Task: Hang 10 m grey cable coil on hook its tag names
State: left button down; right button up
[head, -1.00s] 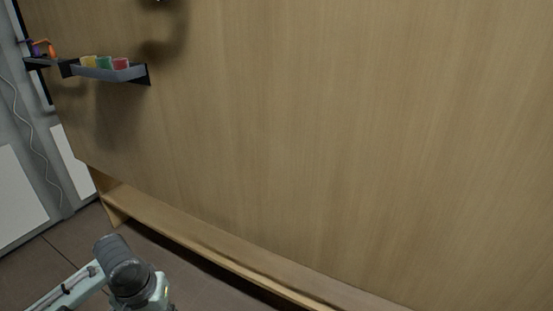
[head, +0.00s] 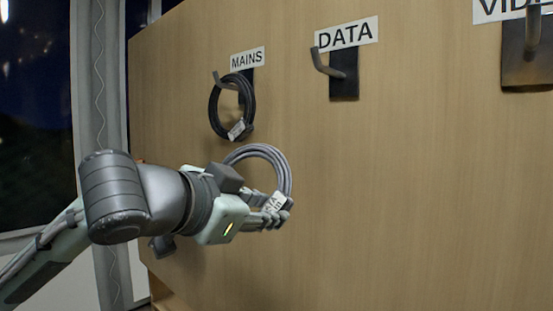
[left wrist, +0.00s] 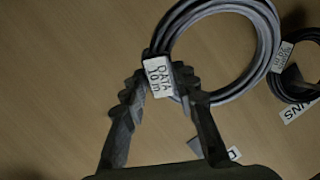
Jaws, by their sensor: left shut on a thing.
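The grey cable coil (head: 284,172) is held upright by my left gripper (head: 275,214), in front of the wooden panel. The gripper is shut on the coil's lower edge near its tag. In the left wrist view the coil (left wrist: 270,52) sits between the fingers (left wrist: 168,92) and its white tag (left wrist: 158,77) reads "DATA 10 m". The DATA hook (head: 328,66), up and right of the coil, is empty below its DATA sign (head: 346,35). My right gripper is not in view.
A black cable coil (head: 250,105) hangs on the MAINS hook (head: 222,80) under the MAINS sign (head: 247,58), just above the grey coil. A third hook (head: 531,45) at top right has a partly cut-off sign starting "VID". The panel below the DATA hook is bare.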

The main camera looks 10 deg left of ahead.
pick_arm(q)
jog(key=s+d+r+m+t+h, duration=0.1)
jog(key=s+d+r+m+h, duration=0.15)
jog(key=s+r, duration=0.5)
jog(key=s+d+r+m+t+h, duration=0.1)
jog(key=s+r+h, duration=0.3)
jog(key=r, duration=0.6)
jog(key=w+d+f+b, duration=0.2)
jog(key=w+d+b, duration=0.1)
jog(key=w+d, duration=0.6)
jog(key=shift+w+f, duration=0.3)
jog(key=shift+w, duration=1.8)
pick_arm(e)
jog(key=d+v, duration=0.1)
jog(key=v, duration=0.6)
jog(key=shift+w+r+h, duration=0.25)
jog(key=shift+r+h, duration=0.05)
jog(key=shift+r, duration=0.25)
